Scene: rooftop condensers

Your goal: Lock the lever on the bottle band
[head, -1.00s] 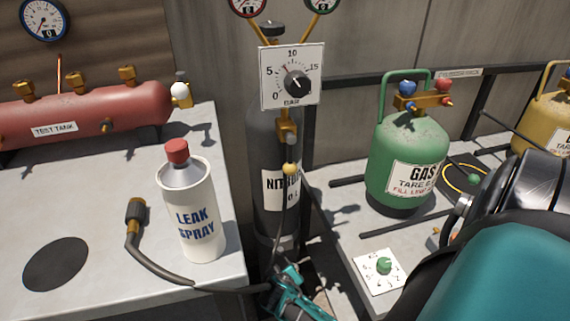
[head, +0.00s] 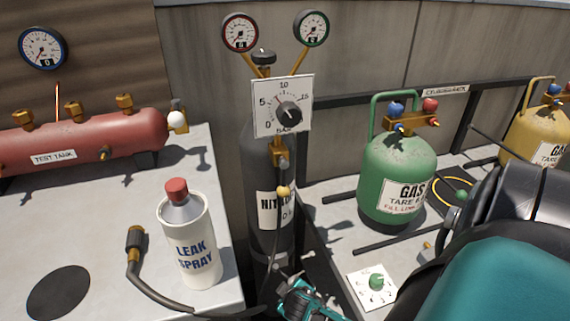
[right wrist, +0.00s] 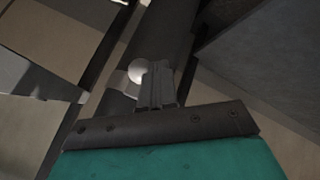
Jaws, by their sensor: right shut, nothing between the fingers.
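The dark nitrogen bottle (head: 262,165) stands upright between the two benches, with a white label. A greyish band (head: 266,258) seems to circle its lower part; its lever cannot be made out in the head view. My right gripper (head: 284,284) is low at the bottle's foot, at the bottom edge of the head view. In the right wrist view its fingers (right wrist: 157,72) are shut and empty. A pale round knob (right wrist: 138,70) shows just left of the fingertips, partly covered by them; I cannot tell whether they touch. My left gripper is out of view.
A leak spray can (head: 190,238) and a hose (head: 150,290) are on the left bench, below the red test tank (head: 85,140). A green gas cylinder (head: 397,180) and a dial plate (head: 372,287) are on the right. A pressure dial (head: 283,107) fronts the bottle's top.

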